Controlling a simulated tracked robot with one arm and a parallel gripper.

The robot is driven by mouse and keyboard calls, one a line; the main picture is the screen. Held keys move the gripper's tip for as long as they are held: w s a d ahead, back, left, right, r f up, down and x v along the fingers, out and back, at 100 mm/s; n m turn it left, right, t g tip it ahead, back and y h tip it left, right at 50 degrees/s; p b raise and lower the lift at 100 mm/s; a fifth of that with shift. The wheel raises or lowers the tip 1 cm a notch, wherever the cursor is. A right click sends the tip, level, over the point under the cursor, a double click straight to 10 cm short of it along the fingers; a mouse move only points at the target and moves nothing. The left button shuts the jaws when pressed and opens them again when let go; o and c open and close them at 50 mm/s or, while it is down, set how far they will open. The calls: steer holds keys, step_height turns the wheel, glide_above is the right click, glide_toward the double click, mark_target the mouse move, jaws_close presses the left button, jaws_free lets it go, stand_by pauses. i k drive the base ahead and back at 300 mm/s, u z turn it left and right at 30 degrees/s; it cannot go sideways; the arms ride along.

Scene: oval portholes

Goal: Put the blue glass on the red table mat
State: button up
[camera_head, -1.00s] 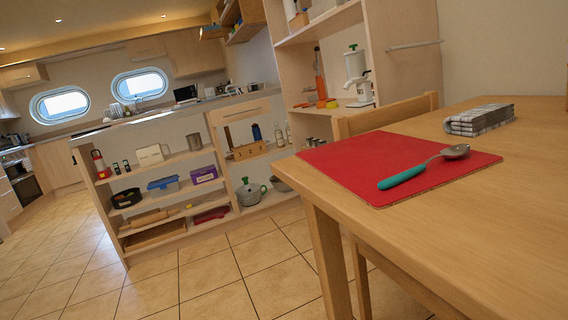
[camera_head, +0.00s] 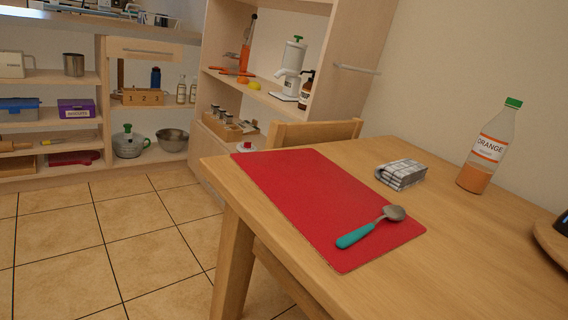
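The red table mat (camera_head: 300,198) lies flat on the wooden table at the middle of the view, near the table's left edge. A spoon with a teal handle (camera_head: 356,236) lies on the mat's near right part. No blue glass can be made out in this view. My gripper does not show.
The wooden table (camera_head: 480,262) fills the right side. A folded checked cloth (camera_head: 401,174) and an orange juice bottle (camera_head: 490,147) stand beyond the mat. A dark item on a round wooden board (camera_head: 550,243) is cut off at right. A chair (camera_head: 315,132) and shelves (camera_head: 52,124) stand behind.

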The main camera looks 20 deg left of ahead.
mark_target(321, 187)
steer(key=i, duration=1.1)
